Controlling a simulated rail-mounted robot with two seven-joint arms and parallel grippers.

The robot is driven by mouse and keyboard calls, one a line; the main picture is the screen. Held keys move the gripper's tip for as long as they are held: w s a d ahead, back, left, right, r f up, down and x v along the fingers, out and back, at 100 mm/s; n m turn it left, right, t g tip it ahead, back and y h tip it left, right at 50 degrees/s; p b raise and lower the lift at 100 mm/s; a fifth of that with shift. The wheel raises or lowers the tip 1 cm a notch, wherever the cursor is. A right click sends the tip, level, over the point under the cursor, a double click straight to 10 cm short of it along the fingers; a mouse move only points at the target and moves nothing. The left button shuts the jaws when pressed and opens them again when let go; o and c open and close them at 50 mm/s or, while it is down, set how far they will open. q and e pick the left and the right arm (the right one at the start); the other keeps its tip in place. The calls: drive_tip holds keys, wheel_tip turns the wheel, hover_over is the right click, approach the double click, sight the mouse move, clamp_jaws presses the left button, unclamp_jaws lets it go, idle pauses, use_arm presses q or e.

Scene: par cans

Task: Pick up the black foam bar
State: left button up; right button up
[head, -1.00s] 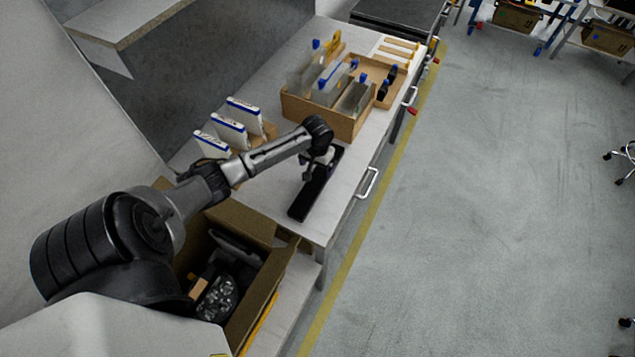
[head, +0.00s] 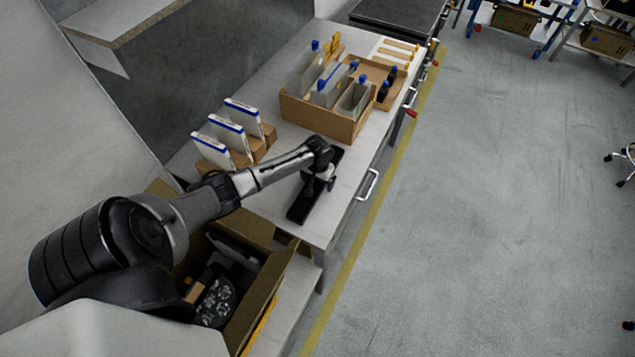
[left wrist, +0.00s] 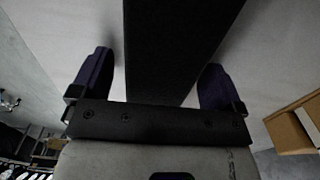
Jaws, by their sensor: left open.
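The black foam bar (head: 302,206) lies flat on the light workbench, near its front edge. It is long and flat, and my left gripper and wrist hide part of its middle. My left gripper (head: 318,186) is over the bar, open. In the left wrist view the bar (left wrist: 175,50) runs between the two fingers of the left gripper (left wrist: 155,85), with a gap on each side. I cannot tell whether the fingers reach down to the bench. My right gripper is in neither view.
A wooden box (head: 330,118) with clear bags and blue-capped items stands behind the bar. White-and-blue boxes (head: 228,133) stand in holders to the left. An open cardboard box (head: 262,285) holding parts sits at the lower left. Bare bench (head: 345,195) lies right of the bar.

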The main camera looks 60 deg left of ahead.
use_arm(q)
drive_tip(key=shift+c, duration=0.3)
drive_tip(key=c, duration=0.9)
